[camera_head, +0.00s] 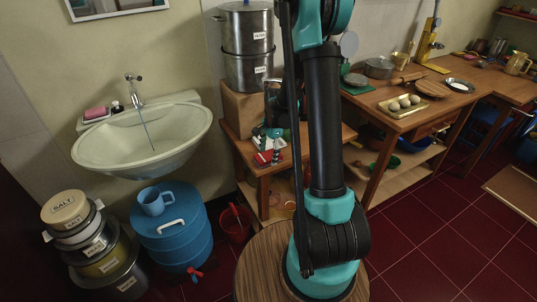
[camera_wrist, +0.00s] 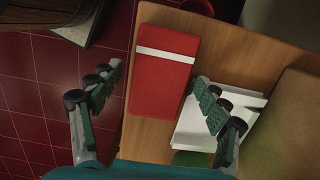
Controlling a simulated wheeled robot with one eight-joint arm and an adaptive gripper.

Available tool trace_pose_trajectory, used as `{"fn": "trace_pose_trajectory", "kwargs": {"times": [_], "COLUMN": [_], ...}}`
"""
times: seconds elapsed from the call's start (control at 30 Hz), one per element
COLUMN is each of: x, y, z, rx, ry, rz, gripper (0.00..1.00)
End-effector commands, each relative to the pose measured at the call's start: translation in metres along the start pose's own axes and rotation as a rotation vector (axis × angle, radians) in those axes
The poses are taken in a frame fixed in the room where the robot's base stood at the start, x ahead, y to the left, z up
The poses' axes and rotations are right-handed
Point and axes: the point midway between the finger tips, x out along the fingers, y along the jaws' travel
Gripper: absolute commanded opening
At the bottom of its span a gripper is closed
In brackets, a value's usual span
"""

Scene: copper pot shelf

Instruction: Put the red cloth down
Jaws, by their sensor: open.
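The red cloth (camera_wrist: 163,72) is a flat, folded rectangle with a white stripe across it. It lies on a small wooden table (camera_wrist: 226,48), near its left edge in the wrist view. My gripper (camera_wrist: 157,76) is open, with one finger at each side of the cloth's near part and nothing held between them. Any gap between the fingers and the cloth is hard to judge. In the head view a small part of the red cloth (camera_head: 264,158) shows below my gripper (camera_head: 269,143), partly hidden by it.
White folded sheets (camera_wrist: 218,125) lie right beside the cloth, with a green thing (camera_wrist: 192,158) near them. A sink (camera_head: 143,137), a blue drum (camera_head: 175,235) and a red bucket (camera_head: 235,224) stand to the left.

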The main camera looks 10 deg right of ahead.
Motion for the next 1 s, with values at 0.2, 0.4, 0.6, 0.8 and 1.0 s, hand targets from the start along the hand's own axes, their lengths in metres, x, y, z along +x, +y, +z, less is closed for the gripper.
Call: {"fn": "trace_pose_trajectory", "kwargs": {"times": [0.2,0.4,0.6,0.8,1.0], "x": [-0.002,-0.025,-0.065,-0.100,-0.119], "y": [0.000,0.000,0.001,0.001,0.000], "z": [0.000,0.000,0.001,0.000,0.000], "rx": [0.000,0.000,0.001,0.001,0.000], "ry": [0.000,0.000,0.000,0.000,0.000], "rz": [0.000,0.000,0.000,0.000,0.000], "gripper": [0.76,0.76,0.76,0.76,0.76]}}
